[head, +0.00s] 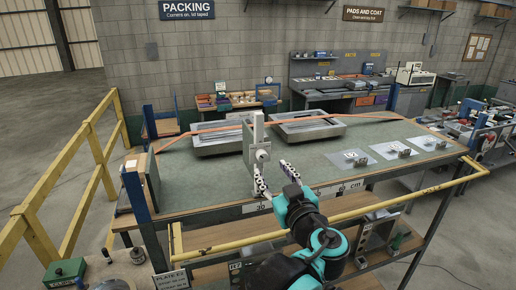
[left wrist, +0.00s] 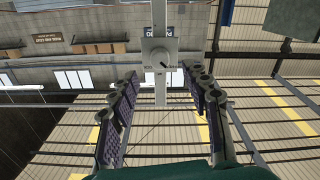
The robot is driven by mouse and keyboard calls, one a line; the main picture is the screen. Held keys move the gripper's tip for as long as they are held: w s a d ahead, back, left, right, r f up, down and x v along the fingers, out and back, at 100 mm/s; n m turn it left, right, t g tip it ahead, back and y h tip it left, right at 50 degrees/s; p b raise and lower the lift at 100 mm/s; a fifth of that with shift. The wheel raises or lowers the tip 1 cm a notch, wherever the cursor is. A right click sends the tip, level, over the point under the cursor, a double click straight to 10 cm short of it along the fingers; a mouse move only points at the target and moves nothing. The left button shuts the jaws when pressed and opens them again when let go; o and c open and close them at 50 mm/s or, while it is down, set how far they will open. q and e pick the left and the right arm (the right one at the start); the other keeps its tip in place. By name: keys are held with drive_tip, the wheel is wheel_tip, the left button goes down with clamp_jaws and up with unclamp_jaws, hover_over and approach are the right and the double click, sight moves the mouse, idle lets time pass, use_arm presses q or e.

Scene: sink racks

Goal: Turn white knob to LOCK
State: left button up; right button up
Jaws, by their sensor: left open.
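The white knob (head: 262,155) sits on a pale upright post (head: 258,128) that stands at the front part of the green-topped bench. In the left wrist view the knob (left wrist: 160,59) is round, on a light plate with small marks on both sides that I cannot read. A short dark mark shows on the knob; its setting is unclear. My left gripper (head: 273,175) is open just in front of and below the knob. In the left wrist view its two fingers (left wrist: 160,73) are spread on either side, with the knob beyond their tips and apart from them. My right gripper is not in view.
The bench (head: 215,190) carries two grey trays (head: 310,127) behind the post and several clear plates with small parts (head: 390,150) at right. A yellow rail (head: 350,212) runs along the bench front. An orange hose (head: 225,125) crosses the back.

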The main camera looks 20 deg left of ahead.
sight(264, 158)
use_arm(q)
drive_tip(key=p+x, duration=0.1)
drive_tip(key=x, duration=0.6)
drive_tip(key=shift+r, duration=0.1)
drive_tip(key=shift+s+d+r, duration=0.1)
drive_tip(key=shift+s+d, duration=0.1)
drive_tip(key=shift+s, duration=0.1)
drive_tip(key=shift+w, duration=0.15)
clamp_jaws()
